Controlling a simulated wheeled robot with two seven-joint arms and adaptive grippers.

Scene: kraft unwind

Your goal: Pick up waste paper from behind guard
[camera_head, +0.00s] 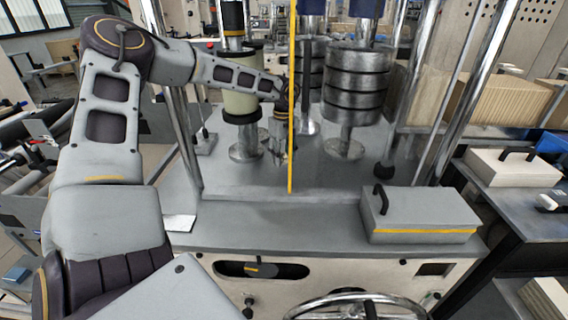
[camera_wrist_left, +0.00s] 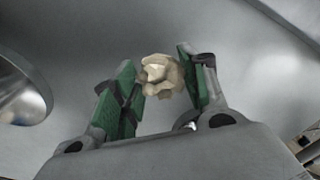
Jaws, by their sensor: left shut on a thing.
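In the left wrist view, a crumpled beige ball of waste paper (camera_wrist_left: 160,74) sits between the two green-padded fingers of my left gripper (camera_wrist_left: 161,85). The gripper is shut on it. In the head view my left gripper (camera_head: 279,152) points down, low over the grey machine deck, just left of an upright yellow strip (camera_head: 291,110) that looks like the guard's edge. The paper is too small or hidden to make out in the head view. My right gripper is in neither view.
A pale roller (camera_head: 240,103) on a round metal foot stands left of the gripper. A stack of dark metal discs (camera_head: 356,85) stands to the right. Chrome posts rise at both sides. A grey lidded box (camera_head: 420,212) sits on the front ledge; the ledge's middle is clear.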

